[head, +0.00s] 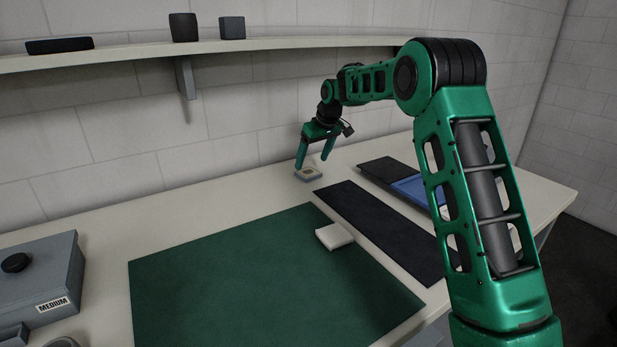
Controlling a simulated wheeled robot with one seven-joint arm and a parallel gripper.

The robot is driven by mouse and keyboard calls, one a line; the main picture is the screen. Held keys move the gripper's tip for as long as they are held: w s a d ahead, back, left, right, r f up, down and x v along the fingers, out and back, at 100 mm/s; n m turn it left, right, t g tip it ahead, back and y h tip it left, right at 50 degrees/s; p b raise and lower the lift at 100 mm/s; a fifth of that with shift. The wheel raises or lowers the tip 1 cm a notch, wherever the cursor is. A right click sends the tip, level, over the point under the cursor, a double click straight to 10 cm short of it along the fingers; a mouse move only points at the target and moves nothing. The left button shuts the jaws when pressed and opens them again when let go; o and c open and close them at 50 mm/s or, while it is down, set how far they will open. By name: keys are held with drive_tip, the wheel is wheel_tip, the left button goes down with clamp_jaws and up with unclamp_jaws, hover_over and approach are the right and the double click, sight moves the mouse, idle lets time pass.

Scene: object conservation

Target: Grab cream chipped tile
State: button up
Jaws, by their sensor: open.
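A cream, block-like piece (334,237) lies at the right edge of the green mat (230,275); it looks like the cream tile, but I cannot make out a chip on it. My gripper (313,162) is open and points down near the back of the table, well behind this piece. Its fingertips are just above or beside a small pale blue-grey item (308,175) with a tan patch on top. I cannot tell whether they touch it, or what the item is. Nothing shows between the fingers.
A dark strip mat (375,225) lies right of the green mat. A blue tray (408,188) and a dark flat panel (385,168) are farther right, partly hidden by my arm. A grey box labelled MEDIUM (40,275) stands at the left. A shelf (280,44) with dark objects runs above.

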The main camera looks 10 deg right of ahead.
sight(308, 171)
drive_tip(key=x, duration=0.4)
drive_tip(key=shift+a+f, duration=0.1)
drive_tip(key=shift+f, duration=0.3)
drive_tip(key=c, duration=1.2)
drive_tip(key=shift+c, duration=0.2)
drive_tip(key=shift+r, duration=0.2)
